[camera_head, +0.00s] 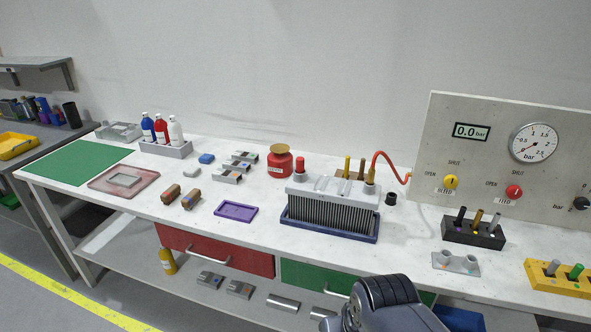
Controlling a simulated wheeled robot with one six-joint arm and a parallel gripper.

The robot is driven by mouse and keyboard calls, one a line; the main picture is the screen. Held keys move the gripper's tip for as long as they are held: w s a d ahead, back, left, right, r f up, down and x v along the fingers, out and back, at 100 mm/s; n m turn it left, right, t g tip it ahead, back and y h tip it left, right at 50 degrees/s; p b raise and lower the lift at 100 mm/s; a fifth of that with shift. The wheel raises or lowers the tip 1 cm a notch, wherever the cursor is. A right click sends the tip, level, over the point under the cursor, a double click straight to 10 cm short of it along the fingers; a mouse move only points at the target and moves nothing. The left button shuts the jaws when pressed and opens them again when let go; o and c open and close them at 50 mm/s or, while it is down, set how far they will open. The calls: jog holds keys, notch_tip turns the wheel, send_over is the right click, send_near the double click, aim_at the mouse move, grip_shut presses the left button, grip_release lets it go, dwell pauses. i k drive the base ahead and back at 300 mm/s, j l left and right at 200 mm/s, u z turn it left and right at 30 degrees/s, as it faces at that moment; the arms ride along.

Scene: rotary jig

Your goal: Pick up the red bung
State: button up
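A red cylindrical piece, which looks like the red bung (300,165), stands upright at the left end of the finned block (332,204). Its lower end is hidden, so I cannot tell how deep it sits. The block has a white top and dark fins and rests in a dark blue tray (327,231) on the white bench. A dark grey part of my arm shows at the bottom, in front of the bench. My gripper's fingers are not in view.
A red jar (280,162) stands close behind the bung's left. A red hose (389,162) runs from the block's right end towards the gauge panel (480,130). A purple tray (235,212) lies left of the block. Black (472,234) and yellow (558,281) holders stand right.

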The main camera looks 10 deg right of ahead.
aim_at(299, 161)
jog(key=i+l+u, duration=0.15)
jog(key=u, duration=0.3)
jog(key=i+l+u, duration=0.3)
jog(key=u, duration=0.15)
jog(key=i+l+u, duration=0.15)
jog(key=l+u, duration=0.15)
jog(key=u, duration=0.15)
